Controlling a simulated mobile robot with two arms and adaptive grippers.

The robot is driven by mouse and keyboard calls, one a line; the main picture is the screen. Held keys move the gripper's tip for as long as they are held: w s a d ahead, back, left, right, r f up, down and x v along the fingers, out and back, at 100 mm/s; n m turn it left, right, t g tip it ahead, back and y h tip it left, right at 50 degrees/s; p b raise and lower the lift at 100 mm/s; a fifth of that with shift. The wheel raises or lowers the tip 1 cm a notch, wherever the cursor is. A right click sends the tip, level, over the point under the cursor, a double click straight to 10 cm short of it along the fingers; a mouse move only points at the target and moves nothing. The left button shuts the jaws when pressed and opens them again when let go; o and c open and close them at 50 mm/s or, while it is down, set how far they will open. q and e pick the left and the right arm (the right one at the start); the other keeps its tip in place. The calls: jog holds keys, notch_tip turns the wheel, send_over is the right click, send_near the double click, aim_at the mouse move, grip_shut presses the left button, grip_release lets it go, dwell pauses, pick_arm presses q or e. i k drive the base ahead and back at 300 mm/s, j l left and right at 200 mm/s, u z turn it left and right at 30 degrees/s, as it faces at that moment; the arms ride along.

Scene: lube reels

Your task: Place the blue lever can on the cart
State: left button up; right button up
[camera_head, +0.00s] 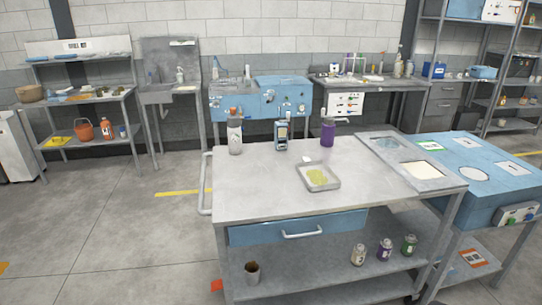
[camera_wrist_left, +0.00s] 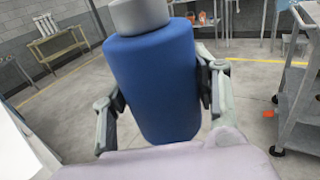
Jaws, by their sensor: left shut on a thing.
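The blue can (camera_wrist_left: 150,75) with a grey top fills the middle of the left wrist view. My left gripper (camera_wrist_left: 162,92) is shut on it, one finger on each side, and holds it clear of the floor. No lever shows on the can in this view. The grey cart (camera_head: 265,197) stands in the middle of the head view, with a white handle at its left end and a blue drawer. A grey cart-like frame (camera_wrist_left: 296,105) shows at the right edge of the left wrist view. Neither gripper shows in the head view.
On the cart top are a white-labelled bottle (camera_head: 235,137), a blue device (camera_head: 282,136), a purple bottle (camera_head: 328,132) and a tray (camera_head: 319,177). Several small cans sit on its lower shelf. A blue workbench (camera_head: 475,175) adjoins at right. The cart top's front left is clear.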

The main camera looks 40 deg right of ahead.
aim_at(298, 184)
jog(key=i+z, duration=0.4)
jog(key=i+j+z, duration=0.25)
jog(key=z, duration=0.15)
jog(key=i+j+z, duration=1)
jog(key=z, duration=0.25)
jog(key=i+j+z, duration=0.15)
jog(key=j+z, duration=0.3)
jog(key=i+j+z, duration=0.1)
jog(key=z, duration=0.35)
jog(key=j+z, duration=0.75)
jog(key=j, duration=0.2)
